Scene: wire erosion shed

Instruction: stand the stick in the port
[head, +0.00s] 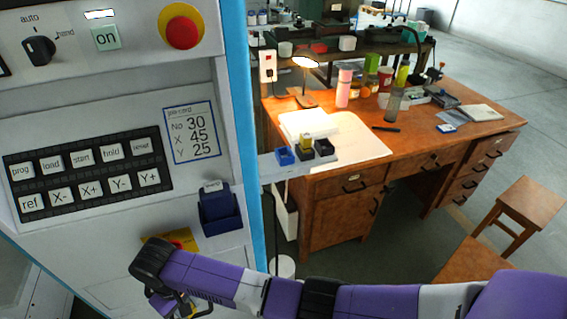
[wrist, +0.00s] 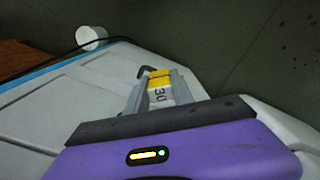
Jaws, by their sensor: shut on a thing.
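In the head view my gripper (head: 182,306) is low at the left, in front of the machine, mostly hidden by my purple arm. I cannot make out the port for certain. A dark blue holder (head: 220,212) is fixed on the machine front, above and right of my gripper. A yellow plate with a red part (head: 180,240) shows just above my arm, partly covered.
The machine panel bears a job card (head: 191,132) reading No 30, a keypad (head: 88,180) and a red stop button (head: 181,26). A side shelf (head: 270,168) carries small blue, yellow and black blocks. A cluttered wooden desk (head: 440,140) and stools stand to the right.

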